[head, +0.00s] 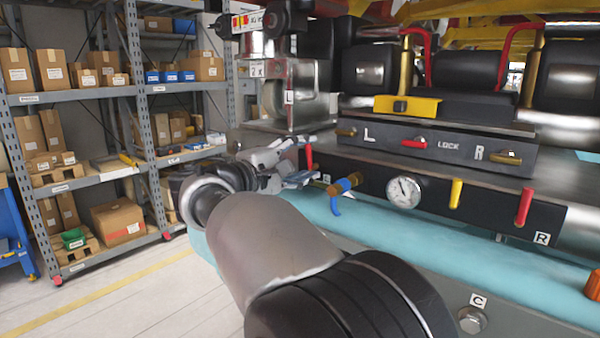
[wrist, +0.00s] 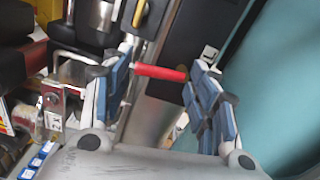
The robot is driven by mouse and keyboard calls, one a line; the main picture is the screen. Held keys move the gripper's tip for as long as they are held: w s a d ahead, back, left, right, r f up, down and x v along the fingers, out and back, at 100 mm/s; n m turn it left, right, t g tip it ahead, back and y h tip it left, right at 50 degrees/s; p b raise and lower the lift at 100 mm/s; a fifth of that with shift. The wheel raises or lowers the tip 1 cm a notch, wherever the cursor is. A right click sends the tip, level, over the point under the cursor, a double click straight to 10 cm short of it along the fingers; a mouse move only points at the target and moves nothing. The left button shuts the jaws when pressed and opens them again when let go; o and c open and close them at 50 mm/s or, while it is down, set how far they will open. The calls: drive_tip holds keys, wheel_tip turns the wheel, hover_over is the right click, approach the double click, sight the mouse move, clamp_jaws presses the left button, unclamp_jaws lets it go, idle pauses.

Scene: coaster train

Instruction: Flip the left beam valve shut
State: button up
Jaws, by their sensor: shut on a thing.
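The red lever (head: 309,157) stands upright at the left end of the dark front panel (head: 375,183), and I take it for the left beam valve's handle. In the wrist view the red lever (wrist: 160,72) lies crosswise between my two fingers, spanning from one fingertip to the other. My gripper (head: 301,161) is shut on it, coming from the left in the head view; it also shows in the wrist view (wrist: 160,68). The fingers and wrist hide the lever's pivot and the panel's left end in the head view.
A brass valve with a blue lever (head: 336,206) sits just right of my gripper. Further right are a gauge (head: 403,191), a yellow lever (head: 455,194) and a red lever (head: 524,207) near the R label. A light-blue pipe-like beam (head: 430,245) runs below. Shelves (head: 110,100) stand left.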

drive_tip(key=shift+s+d+m+b, duration=0.1)
drive_tip(key=shift+d+m+b, duration=0.05)
drive_tip(key=shift+m+b, duration=0.6)
drive_tip(key=shift+r, duration=0.1)
drive_tip(key=o, duration=1.1)
drive_tip(key=shift+s, duration=0.1)
drive_tip(key=v, duration=1.2)
